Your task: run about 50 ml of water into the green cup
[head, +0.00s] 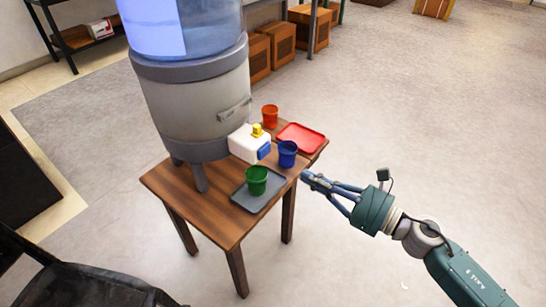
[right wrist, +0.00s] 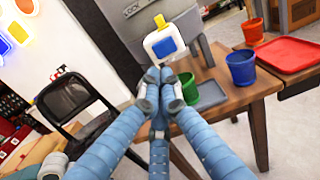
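The green cup (head: 257,181) stands upright on a grey tray (head: 243,203) at the front of a small wooden table. In the right wrist view the green cup (right wrist: 188,91) is partly hidden behind my fingers. The water dispenser (head: 190,110) stands on the table, with a clear blue bottle on top. Its white tap block (head: 242,145) has a yellow part on top and a blue part at the front, and sits behind the cup. My right gripper (head: 306,177) is shut and empty, just off the table's right edge, right of the cup. My left gripper is out of view.
A blue cup (head: 287,154) stands between my right gripper and the tap block. A red cup (head: 270,117) and a red tray (head: 301,138) are farther back. A black chair (head: 75,280) is at lower left. The floor on the right is clear.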

